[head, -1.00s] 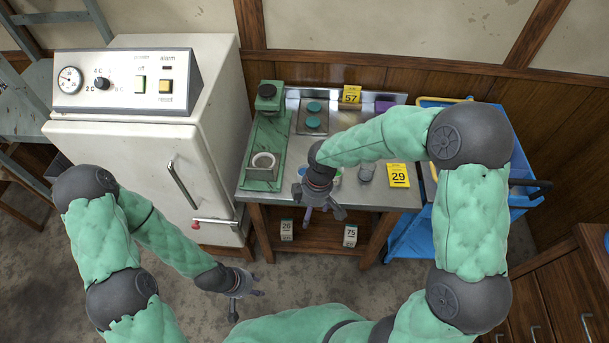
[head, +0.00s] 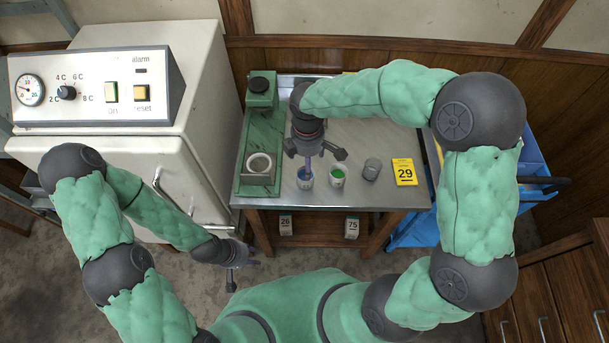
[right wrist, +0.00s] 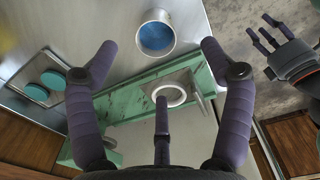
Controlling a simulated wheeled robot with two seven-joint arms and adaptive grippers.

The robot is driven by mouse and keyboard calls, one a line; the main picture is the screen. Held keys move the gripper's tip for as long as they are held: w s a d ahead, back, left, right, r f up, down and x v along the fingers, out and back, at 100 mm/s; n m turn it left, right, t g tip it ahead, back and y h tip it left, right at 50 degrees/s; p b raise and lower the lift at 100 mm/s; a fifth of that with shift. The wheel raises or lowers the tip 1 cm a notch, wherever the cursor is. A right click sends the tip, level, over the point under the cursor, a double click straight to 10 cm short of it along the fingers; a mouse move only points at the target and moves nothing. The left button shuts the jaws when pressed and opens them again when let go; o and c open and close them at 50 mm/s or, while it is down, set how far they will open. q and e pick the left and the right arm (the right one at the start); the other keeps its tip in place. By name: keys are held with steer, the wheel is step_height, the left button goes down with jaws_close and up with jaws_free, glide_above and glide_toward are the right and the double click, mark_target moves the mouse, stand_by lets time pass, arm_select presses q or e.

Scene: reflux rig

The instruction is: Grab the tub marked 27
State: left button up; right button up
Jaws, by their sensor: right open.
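No number 27 can be read in either view. Small tubs stand on the steel bench: one with blue contents (head: 305,179), one with green contents (head: 337,177) and a grey one (head: 372,168). The blue tub (right wrist: 156,35) also shows in the right wrist view, beyond my spread fingers. My right gripper (head: 314,158) is open and empty, above and just behind the blue tub, and partly covers it in the head view. My left gripper (head: 238,268) hangs low in front of the fridge, with its fingers apart and empty.
A green stand with a white ring (head: 260,163) is left of the tubs. A yellow card marked 29 (head: 404,171) lies to the right. Boxes marked 26 (head: 286,224) and 75 (head: 352,227) sit on the lower shelf. A white fridge (head: 205,100) stands left, a blue cart (head: 412,230) right.

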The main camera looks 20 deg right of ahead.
steer(key=b, duration=0.1)
glide_above(302, 183)
steer(key=w+d, duration=0.1)
steer(key=d, duration=0.1)
step_height(302, 183, down, 4)
steer(key=f+b, duration=0.1)
steer(key=f, duration=0.1)
steer(key=w+f+b, duration=0.1)
steer(key=f, duration=0.2)
steer(key=shift+a+f, duration=0.1)
steer(key=shift+a, duration=0.05)
steer(key=c, duration=1.3)
